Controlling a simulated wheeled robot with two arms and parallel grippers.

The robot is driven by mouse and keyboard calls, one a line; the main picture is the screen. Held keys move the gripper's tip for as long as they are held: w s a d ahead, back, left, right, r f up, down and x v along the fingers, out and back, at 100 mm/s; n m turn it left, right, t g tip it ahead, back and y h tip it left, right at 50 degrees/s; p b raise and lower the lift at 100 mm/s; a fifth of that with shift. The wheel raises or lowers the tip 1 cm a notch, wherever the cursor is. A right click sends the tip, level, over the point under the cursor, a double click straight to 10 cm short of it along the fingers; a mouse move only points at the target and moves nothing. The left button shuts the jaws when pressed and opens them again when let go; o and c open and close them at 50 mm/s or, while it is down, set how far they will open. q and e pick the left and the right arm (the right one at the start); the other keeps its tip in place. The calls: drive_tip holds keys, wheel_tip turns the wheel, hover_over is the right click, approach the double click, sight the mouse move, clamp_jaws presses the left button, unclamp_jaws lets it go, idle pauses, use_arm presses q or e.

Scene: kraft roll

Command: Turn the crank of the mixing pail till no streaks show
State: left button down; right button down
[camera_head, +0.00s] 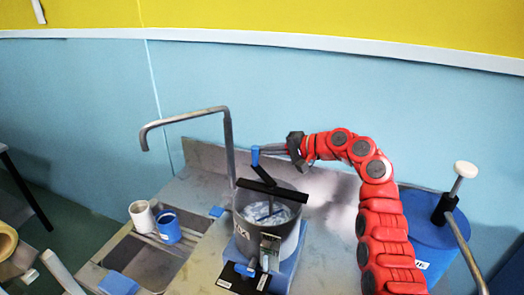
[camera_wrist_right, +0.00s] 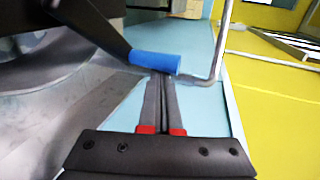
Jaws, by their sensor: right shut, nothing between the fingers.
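The grey mixing pail (camera_head: 262,236) stands on the steel counter with a black bar across its mouth. Pale and blue streaked contents (camera_head: 267,212) show inside it. The crank's black arm (camera_head: 263,174) rises from the bar to a blue handle (camera_head: 255,156); the handle also shows in the right wrist view (camera_wrist_right: 155,62). My right gripper (camera_head: 264,150) is shut and empty, its tips (camera_wrist_right: 161,76) right at the handle. I cannot tell whether they touch it. The fingers are not around the handle. My left gripper is out of view.
A tall bent metal pipe (camera_head: 229,140) stands just left of the pail. A white cup (camera_head: 141,216) and a blue cup (camera_head: 169,228) stand left, by the sink basin (camera_head: 140,262). A blue drum (camera_head: 425,235) with its own crank stands right, beside my arm.

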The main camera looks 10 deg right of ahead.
drive_tip(key=b+v, duration=0.4)
drive_tip(key=v, duration=1.3)
drive_tip(key=s+a+f+m+t+h+p, duration=0.3)
drive_tip(key=a+f+m+t+h+p, duration=0.15)
drive_tip(key=f+m+t, duration=0.35)
drive_tip(key=w+a+r+n+t+p, duration=0.1)
drive_tip(key=w+a+p, duration=0.3)
drive_tip(key=w+a, duration=0.4)
drive_tip(key=shift+w+a+r+p, duration=0.25)
drive_tip(key=shift+a+r+p, duration=0.1)
drive_tip(key=shift+r, duration=0.15)
